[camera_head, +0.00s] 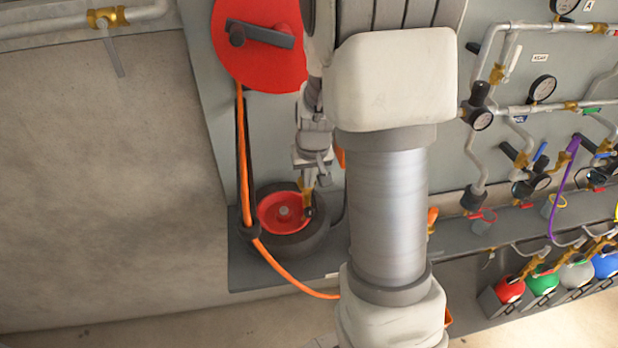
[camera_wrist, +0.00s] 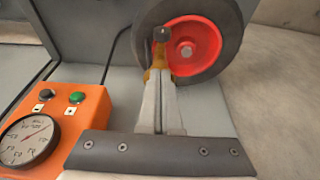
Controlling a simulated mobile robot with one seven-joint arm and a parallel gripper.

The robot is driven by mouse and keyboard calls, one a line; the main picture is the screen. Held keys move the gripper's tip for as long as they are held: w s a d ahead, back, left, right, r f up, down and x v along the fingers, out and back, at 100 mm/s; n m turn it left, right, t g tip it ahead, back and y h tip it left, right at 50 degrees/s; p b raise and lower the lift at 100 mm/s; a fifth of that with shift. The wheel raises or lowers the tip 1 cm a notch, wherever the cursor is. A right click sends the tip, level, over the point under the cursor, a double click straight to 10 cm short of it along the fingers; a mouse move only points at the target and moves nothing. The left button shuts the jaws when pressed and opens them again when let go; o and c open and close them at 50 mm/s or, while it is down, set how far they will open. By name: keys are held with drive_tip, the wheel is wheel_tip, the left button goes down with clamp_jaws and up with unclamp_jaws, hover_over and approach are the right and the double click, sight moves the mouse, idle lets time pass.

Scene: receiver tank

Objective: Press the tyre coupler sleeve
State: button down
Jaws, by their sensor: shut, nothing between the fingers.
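The tyre with its red hub (camera_wrist: 192,47) stands at the top of the wrist view, and it also shows in the head view (camera_head: 283,211). A brass coupler (camera_wrist: 155,66) with a dark round end (camera_wrist: 162,34) sits in front of the hub; its brass part also shows in the head view (camera_head: 307,190). My gripper (camera_wrist: 159,78) is shut, its fingers pointing at the coupler with nothing between them. The fingertips overlap the coupler's near end in the picture; I cannot tell whether they touch it. The fingertips hide part of the coupler.
An orange box (camera_wrist: 85,100) with a dial gauge (camera_wrist: 30,140), a green button and a dark button stands left in the wrist view. An orange hose (camera_head: 243,160) hangs from a red reel (camera_head: 258,70) past the tyre. Pipes, gauges and coloured bottles line the right side.

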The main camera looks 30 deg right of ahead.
drive_tip(key=shift+f, duration=0.1)
drive_tip(key=shift+f+b, duration=0.95)
drive_tip(key=shift+b, duration=0.15)
drive_tip(key=shift+s, duration=0.2)
drive_tip(key=shift+f, duration=0.15)
drive_tip(key=shift+s+a, duration=0.1)
drive_tip(key=p+v, duration=0.1)
drive_tip(key=v, duration=1.7)
drive_tip(key=shift+w, duration=0.3)
